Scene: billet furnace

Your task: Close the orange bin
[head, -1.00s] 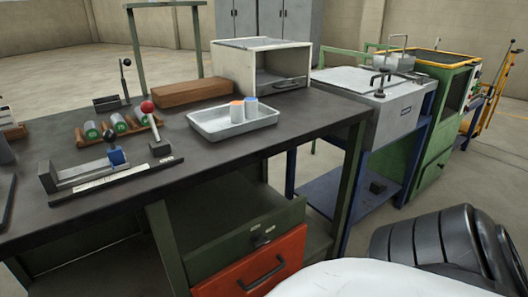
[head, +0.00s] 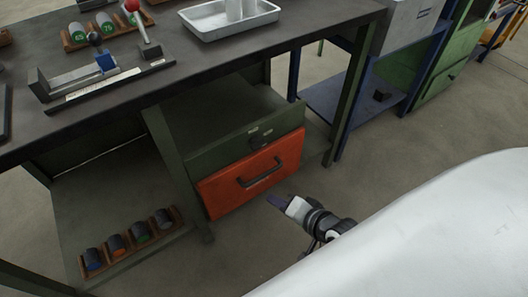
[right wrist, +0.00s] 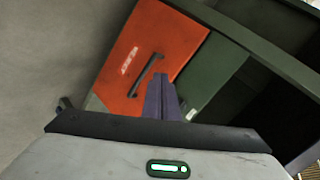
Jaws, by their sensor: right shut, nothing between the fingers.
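The orange bin (head: 235,190) has an orange front with a dark bar handle and sits low under the workbench, below a green drawer front (head: 218,153). How far the bin stands out from its frame is hard to tell. My right gripper (head: 279,201) is just in front of the bin's lower right part, shut and empty, apart from the front as far as I can see. In the right wrist view, the purple fingers (right wrist: 162,97) are together and overlap the orange front (right wrist: 125,60) near its handle (right wrist: 146,76). My left gripper is out of view.
The dark workbench top (head: 200,75) overhangs the bin. A bench leg (head: 345,105) stands to its right. A rack of several cylinders (head: 130,245) lies on the lower shelf at left. The floor in front of the bin is clear.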

